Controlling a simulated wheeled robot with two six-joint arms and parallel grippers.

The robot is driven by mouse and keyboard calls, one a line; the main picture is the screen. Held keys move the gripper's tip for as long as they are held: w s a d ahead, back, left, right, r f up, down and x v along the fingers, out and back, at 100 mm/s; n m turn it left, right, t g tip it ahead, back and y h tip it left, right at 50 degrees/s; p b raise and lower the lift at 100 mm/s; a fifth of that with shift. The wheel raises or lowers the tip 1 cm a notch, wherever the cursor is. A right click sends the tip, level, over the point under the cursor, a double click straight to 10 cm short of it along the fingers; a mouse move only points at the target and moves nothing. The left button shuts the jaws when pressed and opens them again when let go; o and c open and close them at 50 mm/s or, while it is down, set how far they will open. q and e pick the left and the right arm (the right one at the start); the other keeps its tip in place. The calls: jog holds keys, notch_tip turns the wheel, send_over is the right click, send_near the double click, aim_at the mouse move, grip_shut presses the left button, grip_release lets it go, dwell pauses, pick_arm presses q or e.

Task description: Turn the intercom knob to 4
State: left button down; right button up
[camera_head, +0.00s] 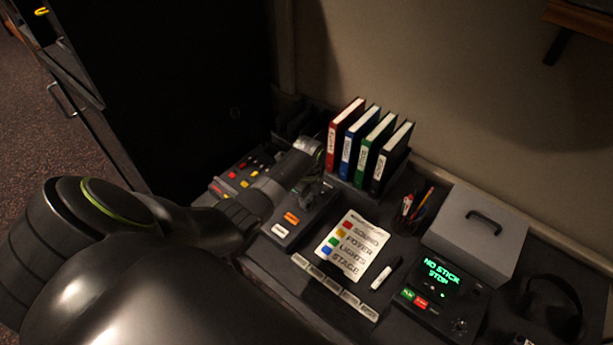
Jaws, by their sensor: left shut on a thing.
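My left arm reaches in from the left, and my left gripper (312,192) points down over the dark intercom panel (307,216) below the binders. It is shut on what appears to be the intercom knob, which is mostly hidden by the fingers. The knob's pointer and the numbers around it cannot be read. The panel has orange buttons (291,218) and a white button (279,230) on its near side. My right gripper is not in view.
A panel with red and yellow buttons (232,175) lies left of the gripper. Several binders (368,145) stand behind it. A colour-coded note (352,248), a marker (381,277), a grey cash box (475,237) and a player with green display (440,278) are to the right.

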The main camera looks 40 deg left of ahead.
pick_arm(q)
jog(key=c, duration=1.3)
grip_release()
notch_tip(320, 180, up, 18)
jog(key=shift+w+f, duration=0.25)
jog(key=shift+w, duration=0.1)
